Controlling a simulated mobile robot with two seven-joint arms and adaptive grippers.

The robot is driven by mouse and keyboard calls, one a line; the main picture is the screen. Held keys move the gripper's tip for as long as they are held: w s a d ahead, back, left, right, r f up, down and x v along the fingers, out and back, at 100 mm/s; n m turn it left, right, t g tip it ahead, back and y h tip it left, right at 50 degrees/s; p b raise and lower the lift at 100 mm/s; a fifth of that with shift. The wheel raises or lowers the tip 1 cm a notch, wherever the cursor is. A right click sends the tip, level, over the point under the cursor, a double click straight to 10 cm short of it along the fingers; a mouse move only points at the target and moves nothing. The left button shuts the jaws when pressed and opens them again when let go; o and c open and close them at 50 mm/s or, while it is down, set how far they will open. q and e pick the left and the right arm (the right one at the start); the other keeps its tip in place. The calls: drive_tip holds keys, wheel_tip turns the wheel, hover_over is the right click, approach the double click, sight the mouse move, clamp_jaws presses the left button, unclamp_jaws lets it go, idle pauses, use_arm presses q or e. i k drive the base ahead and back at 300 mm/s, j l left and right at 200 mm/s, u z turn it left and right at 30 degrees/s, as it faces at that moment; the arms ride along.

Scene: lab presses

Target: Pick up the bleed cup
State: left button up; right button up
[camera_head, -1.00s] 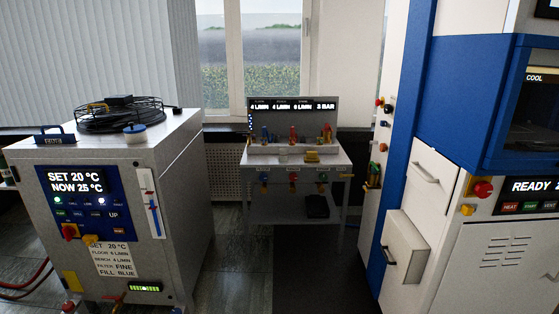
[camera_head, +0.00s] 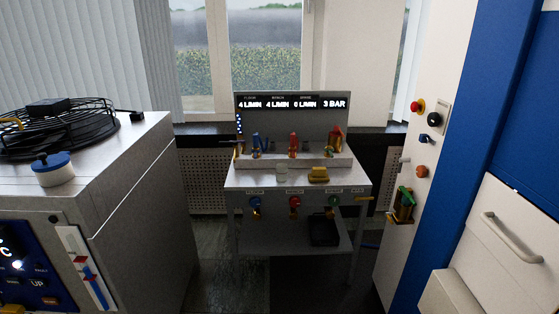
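A small pale, see-through cup (camera_head: 281,173) stands upright on the top of the metal bench (camera_head: 240,180) in the middle of the head view, left of a yellow object (camera_head: 318,174). It looks like the bleed cup, but it is too small to read any label. Neither of my grippers shows in the head view.
A white and blue press (camera_head: 500,240) stands at the right. A floor passage leads between them to the bench. A black box (camera_head: 323,229) sits on the bench's lower shelf.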

sight(282, 169)
drive_tip(key=i+z, duration=0.2)
drive_tip(key=i, duration=0.25)
drive_tip(key=i+j+z, duration=0.2)
drive_tip(key=i, duration=0.2)
drive_tip(key=i+j+z, duration=0.2)
drive_tip(key=i, duration=0.25)
